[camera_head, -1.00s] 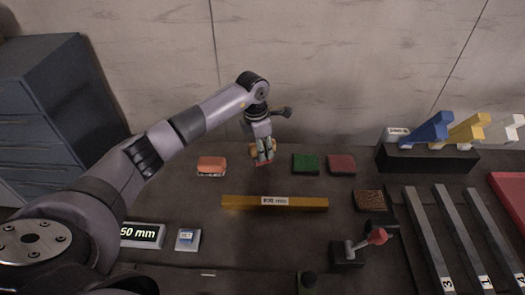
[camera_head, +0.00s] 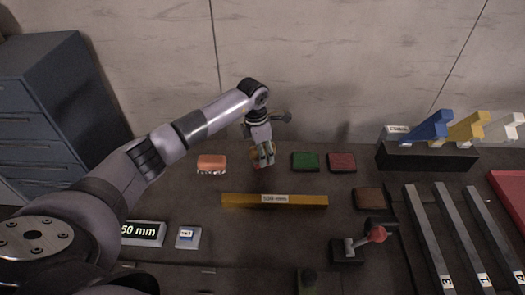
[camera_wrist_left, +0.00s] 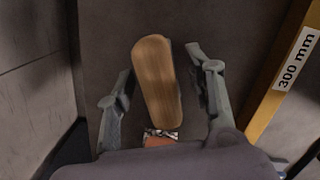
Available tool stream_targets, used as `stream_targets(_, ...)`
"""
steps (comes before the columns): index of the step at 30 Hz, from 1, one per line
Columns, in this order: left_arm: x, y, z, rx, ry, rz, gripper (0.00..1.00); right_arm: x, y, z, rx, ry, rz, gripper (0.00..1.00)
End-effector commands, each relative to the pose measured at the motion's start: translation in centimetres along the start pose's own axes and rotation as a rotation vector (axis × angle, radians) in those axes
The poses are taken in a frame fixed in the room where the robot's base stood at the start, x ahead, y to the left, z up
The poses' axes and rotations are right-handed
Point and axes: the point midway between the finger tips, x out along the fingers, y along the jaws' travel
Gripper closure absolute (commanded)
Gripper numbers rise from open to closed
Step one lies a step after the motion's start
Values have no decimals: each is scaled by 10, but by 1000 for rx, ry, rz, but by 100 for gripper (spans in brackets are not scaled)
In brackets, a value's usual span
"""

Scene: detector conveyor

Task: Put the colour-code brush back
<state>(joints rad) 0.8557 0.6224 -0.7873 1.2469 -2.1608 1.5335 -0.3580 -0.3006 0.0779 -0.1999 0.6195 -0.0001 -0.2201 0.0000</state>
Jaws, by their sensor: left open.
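My left gripper (camera_head: 265,160) is over the back middle of the dark table, and its jaws are open. In the left wrist view, a wooden-backed block that looks like a brush (camera_wrist_left: 157,82) lies between the two spread fingers, with a gap on each side. Its lower side is hidden there. In the head view the fingers largely cover it. Other small blocks lie in the same row: an orange one with a pale speckled edge (camera_head: 211,162), a green one (camera_head: 305,161) and a dark red one (camera_head: 341,162). A brown one (camera_head: 368,199) lies nearer.
A yellow 300 mm bar (camera_head: 240,200) lies just in front of the gripper. A lever with a red knob (camera_head: 377,234) and numbered dark bars (camera_head: 428,235) are at the right. A dark rack (camera_head: 420,158) holds blue, yellow and white pieces. The wall stands close behind.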

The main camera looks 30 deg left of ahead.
Motion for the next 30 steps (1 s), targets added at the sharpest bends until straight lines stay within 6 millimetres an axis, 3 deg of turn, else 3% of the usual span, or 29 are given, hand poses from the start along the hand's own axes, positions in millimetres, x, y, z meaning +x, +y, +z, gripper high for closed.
stream_targets(8, -14, 1, 0, 0, -2, 2, 52, 2, 1, -1, 0, 2, 1, 60)
stream_targets(21, -102, 1, 0, 1, -1, 3, 52, 24, 2, 1, -1, 2, 3, 60)
stream_targets(30, -123, 0, 0, 0, 0, 0, 52, 26, 2, 2, -1, 1, 3, 60)
